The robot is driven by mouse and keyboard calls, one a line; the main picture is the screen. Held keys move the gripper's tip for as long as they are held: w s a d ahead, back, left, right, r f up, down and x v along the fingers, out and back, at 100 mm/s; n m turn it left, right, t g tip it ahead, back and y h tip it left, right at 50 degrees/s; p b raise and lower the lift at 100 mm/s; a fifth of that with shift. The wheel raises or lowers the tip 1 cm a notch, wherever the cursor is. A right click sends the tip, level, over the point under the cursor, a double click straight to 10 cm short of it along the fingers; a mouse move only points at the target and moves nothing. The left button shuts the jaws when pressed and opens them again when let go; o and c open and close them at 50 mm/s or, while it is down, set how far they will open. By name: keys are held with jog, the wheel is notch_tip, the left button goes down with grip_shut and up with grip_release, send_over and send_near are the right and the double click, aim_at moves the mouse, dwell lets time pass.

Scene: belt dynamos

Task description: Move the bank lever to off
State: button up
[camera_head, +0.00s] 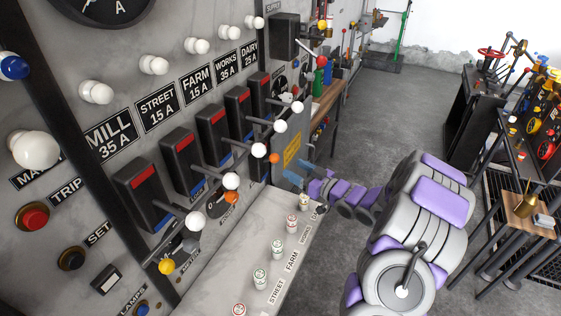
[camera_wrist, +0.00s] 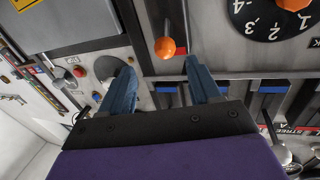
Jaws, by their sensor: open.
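No label reading "bank" is legible, so I cannot say for sure which lever it is. An orange ball knob (camera_head: 274,158) stands out from the panel's right part, just left of my gripper (camera_head: 292,176). In the wrist view an orange ball knob (camera_wrist: 165,47) on a short dark stem lies just beyond and between the two blue fingertips of my gripper (camera_wrist: 160,70). The fingers are apart with nothing between them. Contact with the knob is not visible.
White-knobbed levers (camera_head: 231,181) line the panel under labels such as MILL and STREET. An orange-pointer dial (camera_wrist: 262,18) is at upper right in the wrist view. A pale ledge (camera_head: 215,270) holding small labelled cans runs below. Grey floor (camera_head: 375,110) is clear behind my arm.

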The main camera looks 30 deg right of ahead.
aim_at(278, 160)
jog(key=x, duration=0.3)
jog(key=a+x, duration=0.1)
jog(key=x, duration=0.2)
jog(key=shift+a+b, duration=0.1)
jog(key=shift+b, duration=0.2)
jog(key=shift+w+a, duration=0.1)
jog(key=shift+w, duration=0.7)
jog(key=shift+a, duration=0.15)
jog(key=shift+c, duration=0.9)
jog(key=shift+d, duration=0.25)
jog(key=c, duration=0.6)
grip_shut()
